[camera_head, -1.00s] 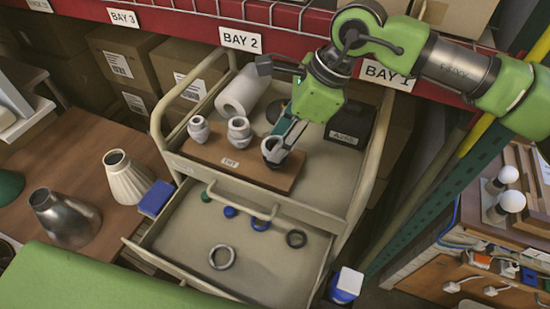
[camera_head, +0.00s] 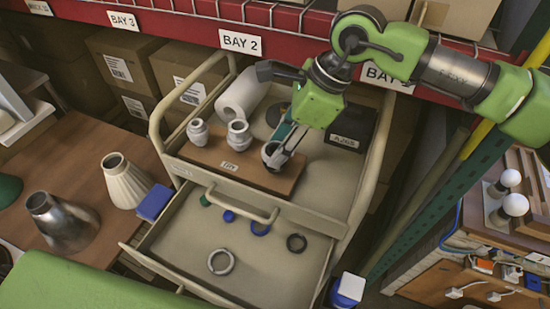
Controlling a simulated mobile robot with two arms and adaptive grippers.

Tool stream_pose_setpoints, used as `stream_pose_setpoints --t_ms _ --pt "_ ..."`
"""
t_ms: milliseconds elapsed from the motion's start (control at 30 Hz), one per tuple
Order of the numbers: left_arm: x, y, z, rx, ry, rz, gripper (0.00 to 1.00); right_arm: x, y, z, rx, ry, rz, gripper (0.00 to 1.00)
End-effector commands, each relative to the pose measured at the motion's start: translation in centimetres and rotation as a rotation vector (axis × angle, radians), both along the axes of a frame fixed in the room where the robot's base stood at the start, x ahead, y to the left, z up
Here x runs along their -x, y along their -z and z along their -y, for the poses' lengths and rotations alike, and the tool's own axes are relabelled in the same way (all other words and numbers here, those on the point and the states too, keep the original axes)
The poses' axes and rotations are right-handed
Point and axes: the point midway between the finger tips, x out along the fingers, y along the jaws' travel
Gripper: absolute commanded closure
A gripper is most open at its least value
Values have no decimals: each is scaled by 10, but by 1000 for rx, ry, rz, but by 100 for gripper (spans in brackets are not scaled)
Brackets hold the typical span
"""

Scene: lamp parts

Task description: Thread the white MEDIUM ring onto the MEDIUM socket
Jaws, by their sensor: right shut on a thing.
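A brown board (camera_head: 207,157) on the cart's top tray carries a row of pale sockets, a left one (camera_head: 198,131) and a middle one (camera_head: 238,133). At its right end is a pale round part with a dark opening (camera_head: 269,153). My right gripper (camera_head: 279,151) points down there, its fingers shut on the pale round part. The fingers cover much of it, so I cannot tell ring from socket or how they sit together. A pale ring (camera_head: 221,269) lies in the open drawer. My left gripper is not in view.
A white roll (camera_head: 243,95) and a black box (camera_head: 352,128) stand behind the board. Lamp shades (camera_head: 125,180) stand on the left table.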

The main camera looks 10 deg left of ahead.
Motion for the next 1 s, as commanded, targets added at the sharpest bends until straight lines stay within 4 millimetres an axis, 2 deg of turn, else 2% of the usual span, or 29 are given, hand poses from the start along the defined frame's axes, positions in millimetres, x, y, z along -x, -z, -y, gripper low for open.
stream_pose_setpoints --t_ms 1000 --pt "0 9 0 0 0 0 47 0 6 0 0 0 0 94"
